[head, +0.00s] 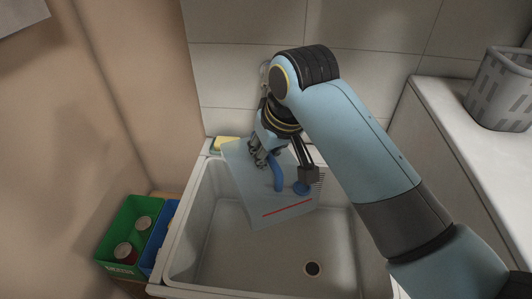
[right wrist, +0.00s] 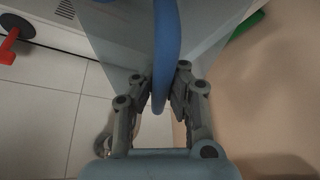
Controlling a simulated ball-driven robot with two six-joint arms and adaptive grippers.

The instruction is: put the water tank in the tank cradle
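My right gripper (head: 263,157) is at the handle. In the right wrist view its fingers (right wrist: 162,90) close on both sides of the blue handle (right wrist: 166,40), with the clear tank walls (right wrist: 215,30) beyond. My left gripper is not in view. I cannot make out the tank cradle in either view.
The sink (head: 230,250) has a drain (head: 312,269) and a yellow-green sponge (head: 226,143) on its back left rim. A green bin (head: 118,268) with cans and a blue bin stand left. A grey basket (head: 502,90) stands on the right counter (head: 450,110).

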